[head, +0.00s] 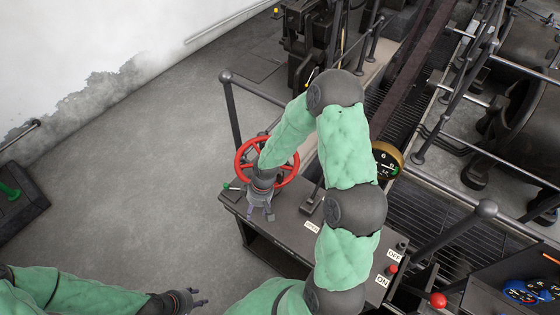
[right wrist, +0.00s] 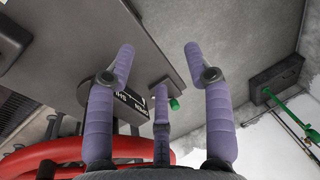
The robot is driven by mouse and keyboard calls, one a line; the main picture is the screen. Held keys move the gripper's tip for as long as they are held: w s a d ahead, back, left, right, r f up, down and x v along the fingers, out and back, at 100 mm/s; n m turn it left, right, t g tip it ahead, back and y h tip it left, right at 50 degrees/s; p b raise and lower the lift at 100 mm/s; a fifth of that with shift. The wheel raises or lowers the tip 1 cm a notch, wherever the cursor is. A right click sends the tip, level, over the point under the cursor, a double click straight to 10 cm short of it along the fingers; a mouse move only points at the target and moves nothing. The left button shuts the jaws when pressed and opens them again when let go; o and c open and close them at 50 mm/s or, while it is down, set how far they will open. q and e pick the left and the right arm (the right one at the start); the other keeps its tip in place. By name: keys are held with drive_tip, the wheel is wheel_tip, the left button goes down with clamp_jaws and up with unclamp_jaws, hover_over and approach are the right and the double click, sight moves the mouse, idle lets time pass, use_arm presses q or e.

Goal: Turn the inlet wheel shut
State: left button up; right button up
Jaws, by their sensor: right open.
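My right gripper (head: 260,214) is open and empty beside the wheel, toward the camera and over the console top. In the right wrist view its fingers (right wrist: 160,65) are spread with nothing between them, and the red wheel (right wrist: 60,152) shows at the lower left. A black plate with white lettering and an arrow (right wrist: 128,108) lies beyond the fingers. My left gripper (head: 192,301) is low at the left, open and empty, far from the wheel.
The console top (head: 285,235) carries a small green-tipped lever (head: 230,186), a dark lever and ON/OFF labels. A round gauge (head: 386,160) stands right of my arm. A railing post (head: 231,105) rises behind the wheel.

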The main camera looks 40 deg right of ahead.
sight(280, 175)
drive_tip(key=d+r+h+p, duration=0.1)
drive_tip(key=d+r+p, duration=0.2)
drive_tip(key=r, duration=0.3)
drive_tip(key=w+d+r+n+h+p, duration=0.1)
drive_tip(key=d+r+p, duration=0.2)
drive_tip(key=d+r, duration=0.2)
drive_tip(key=d+r+n+p, duration=0.1)
drive_tip(key=d+r+p, duration=0.2)
drive_tip(key=r, duration=0.5)
drive_tip(key=shift+w+d+h+p, duration=0.35)
drive_tip(key=shift+d+h, duration=0.05)
drive_tip(key=shift+s+d+f, duration=0.1)
drive_tip(key=shift+f, duration=0.4)
wheel_tip(280, 175, down, 10)
drive_tip(key=shift+r, duration=0.1)
clamp_jaws()
